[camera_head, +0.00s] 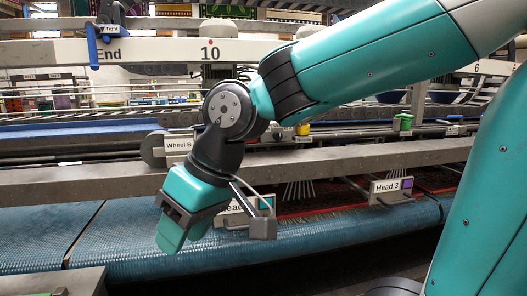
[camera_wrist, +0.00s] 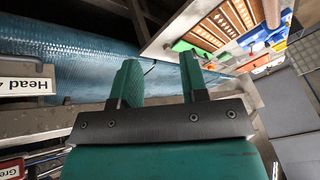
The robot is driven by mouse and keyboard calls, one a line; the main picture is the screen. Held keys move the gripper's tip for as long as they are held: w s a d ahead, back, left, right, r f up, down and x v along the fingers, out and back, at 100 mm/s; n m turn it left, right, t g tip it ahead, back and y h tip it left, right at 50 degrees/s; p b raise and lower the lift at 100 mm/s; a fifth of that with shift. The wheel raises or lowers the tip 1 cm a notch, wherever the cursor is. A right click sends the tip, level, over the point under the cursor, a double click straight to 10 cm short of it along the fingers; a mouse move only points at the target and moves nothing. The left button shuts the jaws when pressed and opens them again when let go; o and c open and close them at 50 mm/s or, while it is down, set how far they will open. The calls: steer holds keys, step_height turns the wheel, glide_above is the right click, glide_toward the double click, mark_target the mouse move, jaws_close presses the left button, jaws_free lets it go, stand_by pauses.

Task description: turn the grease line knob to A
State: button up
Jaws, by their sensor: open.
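My gripper (camera_head: 185,236) hangs at the end of my bent arm, left of centre in the head view, in front of a beam and above the blue belt. In the wrist view my gripper (camera_wrist: 160,76) shows two teal fingers standing apart with nothing between them. A label cut off by the frame, reading "Gre" (camera_wrist: 12,170), shows at the lower left of the wrist view. I cannot make out a grease line knob or its A mark in either view.
The blue belt (camera_head: 120,254) runs below my gripper. A long grey beam (camera_head: 75,182) crosses behind it. A "Head 3" plate (camera_head: 390,190) stands to the right, a "Wheel B" label (camera_head: 178,146) behind. A board with colourful parts (camera_wrist: 225,35) lies upper right in the wrist view.

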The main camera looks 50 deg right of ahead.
steer(key=w+d+m+t+h+b, duration=0.2)
steer(key=w+d+m+t+b, duration=0.25)
steer(key=w+d+b, duration=0.5)
steer(key=m+t+h+b, duration=0.4)
steer(key=m+h+b, duration=0.4)
steer(key=h+b, duration=0.1)
glide_toward(280, 136)
steer(key=b+x, duration=0.1)
steer(key=x, duration=0.8)
steer(key=shift+w+d+f, duration=0.15)
steer(key=shift+w+f, duration=0.1)
steer(key=shift+w, duration=0.05)
steer(key=c, duration=0.6)
steer(key=shift+c, duration=0.2)
